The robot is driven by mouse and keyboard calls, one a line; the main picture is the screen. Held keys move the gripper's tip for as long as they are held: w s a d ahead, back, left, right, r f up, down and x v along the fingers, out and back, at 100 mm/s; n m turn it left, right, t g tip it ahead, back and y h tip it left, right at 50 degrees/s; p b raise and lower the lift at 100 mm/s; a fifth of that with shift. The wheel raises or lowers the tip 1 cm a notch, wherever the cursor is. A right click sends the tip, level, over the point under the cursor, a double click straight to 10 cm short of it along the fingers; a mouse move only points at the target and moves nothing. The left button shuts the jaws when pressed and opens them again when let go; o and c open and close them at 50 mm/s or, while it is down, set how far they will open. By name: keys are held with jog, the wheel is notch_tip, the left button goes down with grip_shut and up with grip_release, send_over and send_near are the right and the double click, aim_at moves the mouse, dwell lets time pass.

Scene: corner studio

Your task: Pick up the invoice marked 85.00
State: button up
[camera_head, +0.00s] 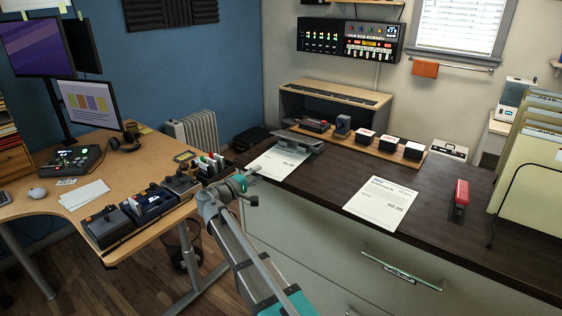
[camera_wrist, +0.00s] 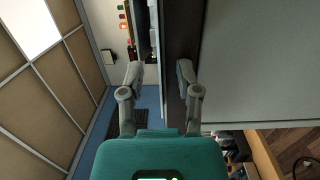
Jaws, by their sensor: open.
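Two white printed sheets lie flat on the dark counter in the head view. The left sheet (camera_head: 276,162) lies partly under a grey metal device, and its figure is too small to read. The right sheet (camera_head: 378,207) lies uncovered near the front edge; its large figure looks like 60.00, though blurred. My gripper (camera_head: 243,187) is left of the counter's front edge, just below the left sheet in the picture. In the wrist view my gripper (camera_wrist: 160,74) is open with nothing between its fingers. I cannot make out either sheet there.
The grey device (camera_head: 298,142) rests on the left sheet's far part. A red stapler (camera_head: 461,197) stands right of the right sheet, before upright folders (camera_head: 530,150). A wooden tray (camera_head: 362,143) with small boxes lies behind. A desk (camera_head: 130,165) with several devices is at left.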

grip_shut()
jog(key=shift+r, duration=0.15)
dwell(0.4)
jog(key=s+d+r+p, duration=0.1)
jog(key=s+r+p, duration=1.1)
jog(key=s+p, duration=0.1)
jog(key=shift+s+d+r, duration=0.4)
jog(key=shift+s, duration=0.05)
dwell(0.5)
